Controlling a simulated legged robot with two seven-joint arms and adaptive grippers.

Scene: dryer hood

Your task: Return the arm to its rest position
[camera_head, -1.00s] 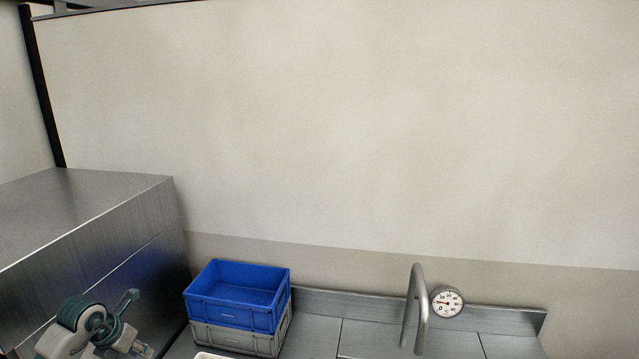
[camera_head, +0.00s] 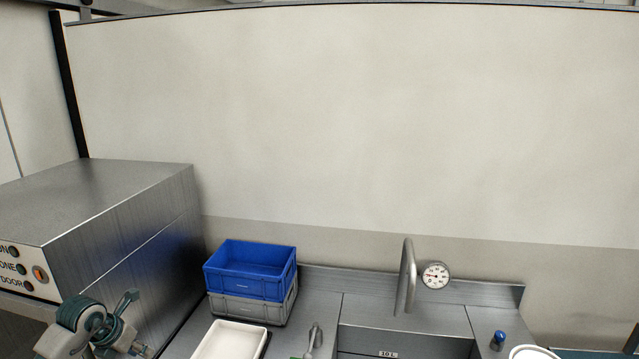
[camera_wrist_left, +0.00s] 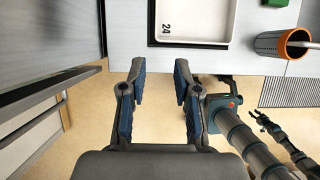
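My left arm (camera_head: 92,325) shows at the lower left of the head view, in front of the metal dryer hood. In the left wrist view my left gripper (camera_wrist_left: 158,82) has its two blue-padded fingers apart with nothing between them. It hangs over the floor, just short of the counter edge. My right gripper (camera_wrist_left: 268,124) shows small at the right of the left wrist view, over the floor; its finger state is too small to tell.
The steel hood (camera_head: 120,215) stands at left. Blue (camera_head: 250,270) and grey (camera_head: 262,308) crates are stacked beside it.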

